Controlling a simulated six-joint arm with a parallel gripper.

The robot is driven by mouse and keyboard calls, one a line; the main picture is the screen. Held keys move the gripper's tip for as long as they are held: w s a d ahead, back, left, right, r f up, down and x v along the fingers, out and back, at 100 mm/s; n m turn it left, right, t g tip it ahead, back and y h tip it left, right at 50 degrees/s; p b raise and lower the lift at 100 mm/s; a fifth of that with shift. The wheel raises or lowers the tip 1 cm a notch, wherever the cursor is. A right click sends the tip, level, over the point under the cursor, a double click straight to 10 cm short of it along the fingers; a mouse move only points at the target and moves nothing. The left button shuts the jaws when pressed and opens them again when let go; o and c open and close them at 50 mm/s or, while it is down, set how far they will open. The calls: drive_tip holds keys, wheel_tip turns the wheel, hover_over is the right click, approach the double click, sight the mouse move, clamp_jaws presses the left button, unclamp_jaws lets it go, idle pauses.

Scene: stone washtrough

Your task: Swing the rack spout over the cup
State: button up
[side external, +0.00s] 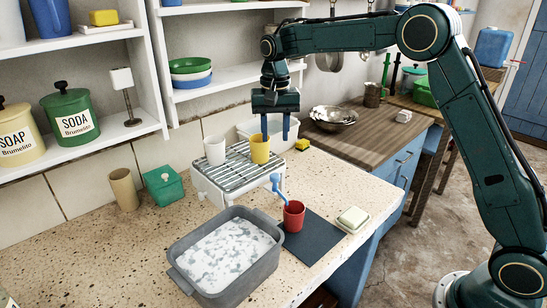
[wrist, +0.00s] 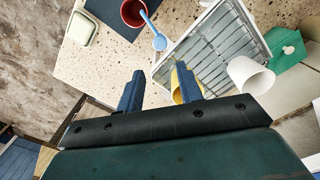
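A light blue spout-like piece (side external: 277,184) is at the front edge of the wire-topped white rack (side external: 214,176). Its round end (wrist: 159,43) is by the rack's edge, and its thin arm reaches the rim of a red cup (side external: 294,217). I cannot tell whether it is fixed to the rack or rests in the cup. The red cup (wrist: 133,13) stands upright on a dark mat. A yellow cup (side external: 260,149) and a white cup (side external: 215,150) stand on the rack. My gripper (side external: 276,134) is open above the rack's back right, its fingers (wrist: 159,86) apart; one partly hides the yellow cup.
A grey basin (side external: 183,262) of suds is at the front. A soap dish (side external: 353,219) lies right of the dark mat (side external: 316,243). A white tub (side external: 267,134) and a yellow block (side external: 303,145) are behind the rack. A green box (side external: 164,186) and beige cup (side external: 123,190) stand left.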

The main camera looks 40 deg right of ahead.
sight(275, 175)
wheel_tip(275, 175, down, 12)
drive_tip(key=shift+f, duration=0.1)
idle(0.5)
drive_tip(key=c, duration=0.7)
drive_tip(key=shift+n, duration=1.5)
drive_tip(key=o, duration=0.7)
